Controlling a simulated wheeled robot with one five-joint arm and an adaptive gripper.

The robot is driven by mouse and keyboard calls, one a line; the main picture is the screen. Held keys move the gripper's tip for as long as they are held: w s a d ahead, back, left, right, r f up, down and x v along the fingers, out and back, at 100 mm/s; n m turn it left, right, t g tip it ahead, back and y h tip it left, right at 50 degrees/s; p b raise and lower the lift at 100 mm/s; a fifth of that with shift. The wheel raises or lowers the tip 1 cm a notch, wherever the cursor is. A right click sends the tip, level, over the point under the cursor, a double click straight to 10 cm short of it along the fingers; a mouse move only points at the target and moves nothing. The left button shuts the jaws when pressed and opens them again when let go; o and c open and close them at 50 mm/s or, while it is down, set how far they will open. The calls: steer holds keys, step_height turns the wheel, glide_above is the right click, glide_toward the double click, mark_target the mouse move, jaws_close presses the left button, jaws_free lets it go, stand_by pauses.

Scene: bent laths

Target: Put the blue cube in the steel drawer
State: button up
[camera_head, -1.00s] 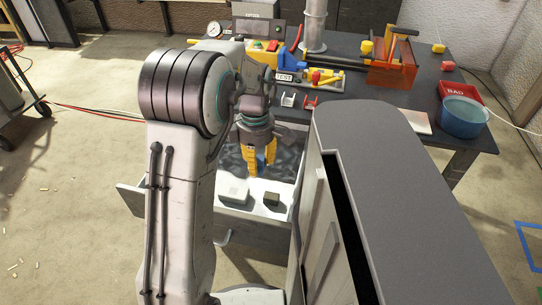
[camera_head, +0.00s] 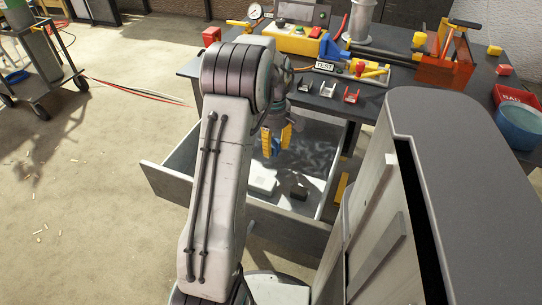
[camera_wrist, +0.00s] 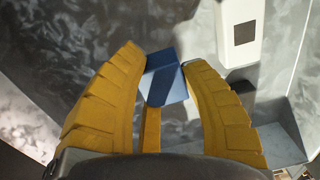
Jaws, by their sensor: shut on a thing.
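The blue cube (camera_wrist: 165,82) is between the yellow fingers of my gripper (camera_wrist: 164,75) in the wrist view. My gripper is shut on it. In the head view my gripper (camera_head: 276,143) points down above the open steel drawer (camera_head: 172,181), with the cube a small blue patch between the fingers. The drawer is pulled out from under the workbench. It holds a white box (camera_head: 262,181) and a small dark block (camera_head: 299,193). My arm hides part of the drawer's left and front side.
The workbench (camera_head: 392,112) behind carries a yellow and blue machine, small brackets, an orange tool rack (camera_head: 446,68) and a blue bowl (camera_head: 520,125). A tall grey cabinet (camera_head: 465,170) stands close on the right. A cart (camera_head: 45,70) is at the far left.

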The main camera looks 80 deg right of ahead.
mark_target(271, 160)
steer(key=shift+w+d+f, duration=0.25)
steer(key=shift+w+f, duration=0.05)
steer(key=shift+f+b, duration=0.55)
steer(key=shift+f, duration=1.35)
steer(key=shift+f, duration=0.2)
steer(key=o, duration=1.1)
steer(key=shift+r, duration=0.1)
step_height(271, 160, up, 12)
steer(key=p, duration=0.3)
steer(key=shift+d+r, duration=0.1)
steer(key=shift+d, duration=0.05)
